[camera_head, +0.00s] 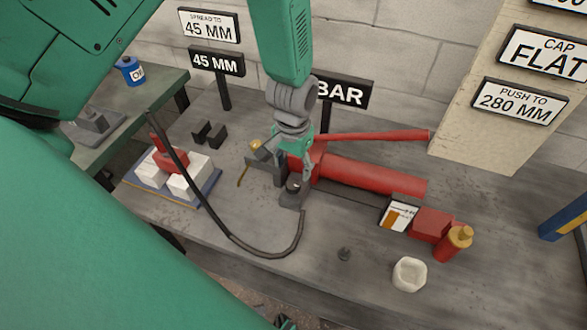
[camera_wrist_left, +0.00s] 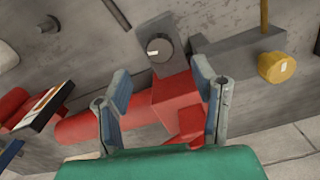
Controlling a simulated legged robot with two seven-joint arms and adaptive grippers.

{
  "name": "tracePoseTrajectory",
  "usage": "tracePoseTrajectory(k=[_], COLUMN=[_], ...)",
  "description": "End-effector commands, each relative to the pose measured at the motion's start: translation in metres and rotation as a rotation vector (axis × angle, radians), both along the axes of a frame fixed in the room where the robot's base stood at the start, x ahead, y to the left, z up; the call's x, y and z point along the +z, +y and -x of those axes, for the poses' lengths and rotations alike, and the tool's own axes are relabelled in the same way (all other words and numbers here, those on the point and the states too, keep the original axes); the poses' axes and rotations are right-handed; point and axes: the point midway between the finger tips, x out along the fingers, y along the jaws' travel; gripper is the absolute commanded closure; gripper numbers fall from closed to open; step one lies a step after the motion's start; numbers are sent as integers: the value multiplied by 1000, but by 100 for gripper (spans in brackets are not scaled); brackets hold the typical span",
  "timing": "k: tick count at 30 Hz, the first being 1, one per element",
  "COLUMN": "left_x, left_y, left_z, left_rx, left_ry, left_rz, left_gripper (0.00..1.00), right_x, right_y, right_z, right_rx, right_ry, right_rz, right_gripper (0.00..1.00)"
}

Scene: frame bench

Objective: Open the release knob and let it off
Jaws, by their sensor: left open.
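The release knob (camera_head: 293,184) is a small dark round knob on a grey block at the near end of the red pump (camera_head: 375,176). In the left wrist view the knob (camera_wrist_left: 158,49) has a pale mark on its face. My left gripper (camera_head: 298,168) comes down from above, close over the knob and the pump's end. In the wrist view its two blue-grey fingers (camera_wrist_left: 162,84) are spread, with the grey block and red body showing between them. The knob lies just beyond the fingertips, and nothing is held. My right gripper does not show.
A black hose (camera_head: 233,237) loops across the bench. A brass fitting (camera_head: 256,146) sits left of the gripper. The red handle (camera_head: 375,136) lies behind the pump. A white cup (camera_head: 409,274) and a yellow-capped red cylinder (camera_head: 453,243) stand at right. The front middle is mostly clear.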

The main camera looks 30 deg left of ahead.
Motion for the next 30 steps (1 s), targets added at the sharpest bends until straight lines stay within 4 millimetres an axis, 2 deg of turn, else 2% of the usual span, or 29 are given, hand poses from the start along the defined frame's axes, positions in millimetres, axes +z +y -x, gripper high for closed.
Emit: tracePoseTrajectory(k=[3, 9, 30], left_x=[23, 43, 45], left_y=[0, 0, 0], left_z=[-1, 0, 1], left_rx=[0, 1, 1], left_ry=[-2, 2, 3], left_rz=[0, 0, 0], left_gripper=[47, 47, 47], right_x=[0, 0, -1], right_y=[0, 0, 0], right_z=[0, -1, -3], right_rx=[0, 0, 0], right_ry=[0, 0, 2], right_rz=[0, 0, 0], right_gripper=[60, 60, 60])
